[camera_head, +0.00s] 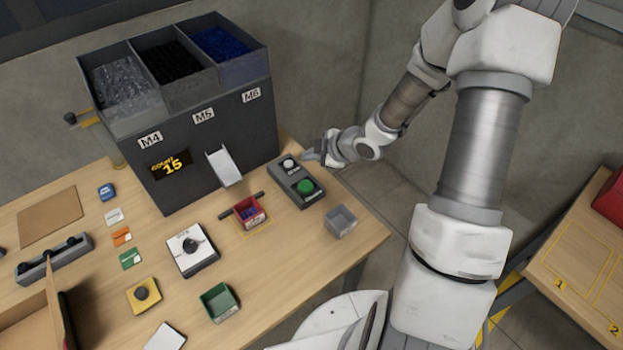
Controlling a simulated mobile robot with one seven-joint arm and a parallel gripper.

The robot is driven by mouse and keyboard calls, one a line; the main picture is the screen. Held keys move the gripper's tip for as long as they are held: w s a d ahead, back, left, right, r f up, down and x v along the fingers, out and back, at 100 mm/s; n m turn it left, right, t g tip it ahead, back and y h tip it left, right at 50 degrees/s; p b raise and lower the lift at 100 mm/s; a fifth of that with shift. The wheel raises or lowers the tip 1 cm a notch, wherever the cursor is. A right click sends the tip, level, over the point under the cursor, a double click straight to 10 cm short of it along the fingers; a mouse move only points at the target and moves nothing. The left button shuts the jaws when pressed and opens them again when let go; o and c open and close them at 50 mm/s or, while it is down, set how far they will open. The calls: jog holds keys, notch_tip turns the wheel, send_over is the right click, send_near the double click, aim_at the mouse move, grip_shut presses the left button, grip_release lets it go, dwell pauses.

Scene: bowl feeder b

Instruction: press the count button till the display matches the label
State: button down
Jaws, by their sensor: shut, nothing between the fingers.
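A dark feeder stands at the back of the table, and its display (171,166) reads "COUNT 15" in yellow. Its bins carry labels M4, M5 and M6 (251,95). A dark button box (297,181) lies right of the feeder, with a white button (288,163) at its far end and a green button (305,186) nearer. The text beside the buttons is too small to read. My gripper (308,155) is shut and empty, just right of the white button. I cannot tell if it touches the box. No label with a target count is readable.
A red bin (248,212) with blue pieces sits below the white chute (223,167). A grey bin (341,221) stands near the table's right edge. A white box with a black knob (192,250), a green bin (219,302) and coloured cards lie in front.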

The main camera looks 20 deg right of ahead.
aim_at(309, 187)
dwell(0.4)
notch_tip(309, 187, down, 9)
jog(key=b, duration=0.8)
jog(key=shift+r, duration=0.1)
dwell(1.7)
jog(key=shift+f+b, duration=0.4)
jog(key=shift+b, duration=0.05)
jog(key=shift+f+b, duration=0.4)
jog(key=shift+f, duration=0.1)
dwell(0.4)
jog(key=shift+r, duration=0.1)
jog(key=shift+r+p, duration=0.8)
notch_tip(309, 187, up, 5)
jog(key=p, duration=0.4)
jog(key=shift+p, duration=0.3)
